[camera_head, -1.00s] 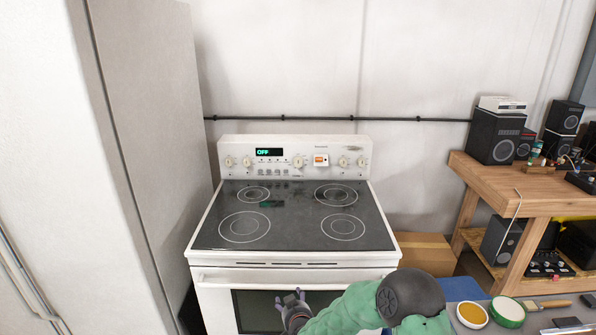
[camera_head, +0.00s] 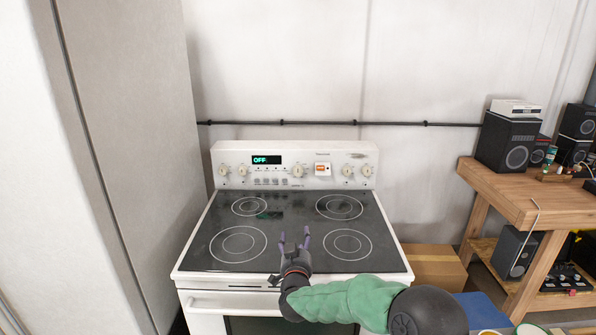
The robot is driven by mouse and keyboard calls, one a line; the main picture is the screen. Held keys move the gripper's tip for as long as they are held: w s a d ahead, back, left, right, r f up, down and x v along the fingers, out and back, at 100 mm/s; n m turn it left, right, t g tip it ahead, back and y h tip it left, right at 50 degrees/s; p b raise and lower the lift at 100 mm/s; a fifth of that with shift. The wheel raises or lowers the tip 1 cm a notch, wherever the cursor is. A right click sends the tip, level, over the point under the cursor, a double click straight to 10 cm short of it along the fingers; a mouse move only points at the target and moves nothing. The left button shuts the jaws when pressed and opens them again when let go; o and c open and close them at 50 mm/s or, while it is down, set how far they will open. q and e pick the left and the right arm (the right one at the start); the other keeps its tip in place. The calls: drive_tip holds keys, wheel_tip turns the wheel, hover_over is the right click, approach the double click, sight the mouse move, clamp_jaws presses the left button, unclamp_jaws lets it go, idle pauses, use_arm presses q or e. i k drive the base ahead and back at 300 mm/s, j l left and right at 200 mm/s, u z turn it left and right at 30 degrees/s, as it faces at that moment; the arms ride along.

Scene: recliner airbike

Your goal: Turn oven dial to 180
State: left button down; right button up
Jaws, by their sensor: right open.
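The white oven (camera_head: 205,298) stands in the middle with a black glass cooktop (camera_head: 290,213). Its back panel carries a green display (camera_head: 267,160) reading OFF. A round dial (camera_head: 298,171) sits near the middle of the panel, right of the display. Smaller knobs sit in pairs at the panel's left end (camera_head: 233,171) and right end (camera_head: 357,171). My right gripper (camera_head: 293,238) is open and empty over the front part of the cooktop, its fingers pointing toward the panel, well short of the dial. My left gripper is not in view.
A tall pale cabinet (camera_head: 130,130) stands close to the left of the oven. A cardboard box (camera_head: 436,268) lies on the floor at the right. A wooden workbench (camera_head: 530,200) with speakers (camera_head: 507,143) stands farther right. The cooktop is clear of objects.

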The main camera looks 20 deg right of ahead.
sight(297, 170)
drive_tip(key=i+l, duration=0.15)
drive_tip(key=i, duration=0.2)
drive_tip(key=i+l, duration=0.15)
drive_tip(key=i, duration=0.2)
drive_tip(key=i+l, duration=0.15)
drive_tip(key=i, duration=0.2)
